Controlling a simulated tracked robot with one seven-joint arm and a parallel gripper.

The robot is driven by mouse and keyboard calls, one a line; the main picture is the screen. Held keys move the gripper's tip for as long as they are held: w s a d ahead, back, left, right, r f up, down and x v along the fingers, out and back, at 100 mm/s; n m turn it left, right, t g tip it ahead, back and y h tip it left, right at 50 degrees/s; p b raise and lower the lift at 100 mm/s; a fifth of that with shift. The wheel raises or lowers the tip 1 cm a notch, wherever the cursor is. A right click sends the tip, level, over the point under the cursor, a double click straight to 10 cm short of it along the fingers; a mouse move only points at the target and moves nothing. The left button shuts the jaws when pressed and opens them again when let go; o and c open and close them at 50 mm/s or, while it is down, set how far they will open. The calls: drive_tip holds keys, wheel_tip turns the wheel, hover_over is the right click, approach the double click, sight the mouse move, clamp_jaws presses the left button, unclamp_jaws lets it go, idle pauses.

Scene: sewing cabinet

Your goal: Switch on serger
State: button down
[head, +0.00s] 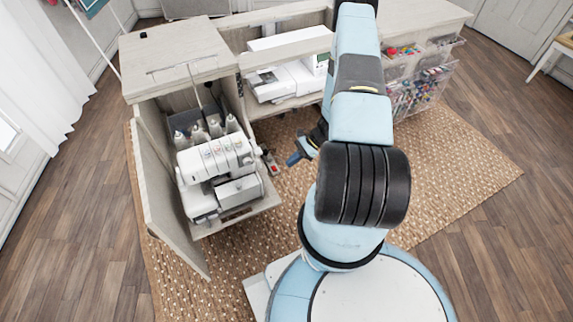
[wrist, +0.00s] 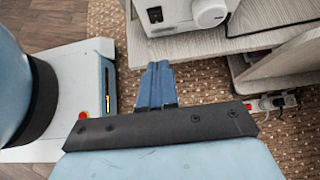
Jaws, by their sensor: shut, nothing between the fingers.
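The serger (head: 216,160) is a white machine with several thread cones at its back, on a pull-out shelf (head: 240,212) of the open left cabinet. In the wrist view its lower side (wrist: 180,14) shows at the top, with a round white handwheel (wrist: 209,12) and a small black switch or socket (wrist: 155,15); I cannot tell which. My gripper (head: 292,160) is to the right of the serger and apart from it.
The cabinet door (head: 160,190) stands open at the left. A power strip with plugs (wrist: 275,102) is beside the cabinet, right of my fingers. A white sewing machine (head: 290,80) sits in the middle bay. Clear bins (head: 420,85) hang at the right. A woven rug (head: 455,165) covers the floor.

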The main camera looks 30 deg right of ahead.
drive_tip(key=x, duration=0.3)
drive_tip(key=r+x, duration=0.1)
drive_tip(key=x, duration=0.2)
drive_tip(key=a+x, duration=0.1)
drive_tip(key=x, duration=0.3)
drive_tip(key=shift+a+r, duration=0.15)
drive_tip(key=shift+r, duration=0.05)
drive_tip(key=shift+a+r, duration=0.1)
drive_tip(key=shift+a, duration=0.55)
